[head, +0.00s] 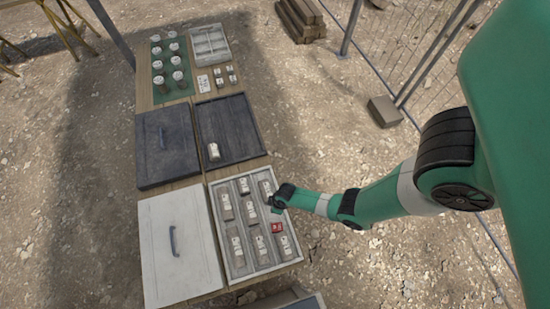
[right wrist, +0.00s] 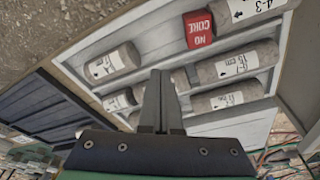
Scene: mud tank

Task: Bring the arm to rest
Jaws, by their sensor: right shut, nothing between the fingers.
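My right arm (head: 385,198) reaches in from the right in the head view. Its gripper (head: 276,204) is over the right edge of the light grey core tray (head: 238,272). In the right wrist view the two fingers of my right gripper (right wrist: 160,75) are shut together with nothing between them. Labelled core samples (right wrist: 113,64) and a red "NO CORE" block (right wrist: 198,29) lie in the tray's channels, beyond the fingertips. The red block (head: 277,227) also shows just below the gripper in the head view. My left gripper is not in view.
The tray's pale lid (head: 195,270) lies open to the left. A dark tray (head: 243,135) with one core piece and its dark lid (head: 166,140) sit behind. Farther back are a green mat with several cups (head: 170,98) and a grey sectioned box (head: 209,45).

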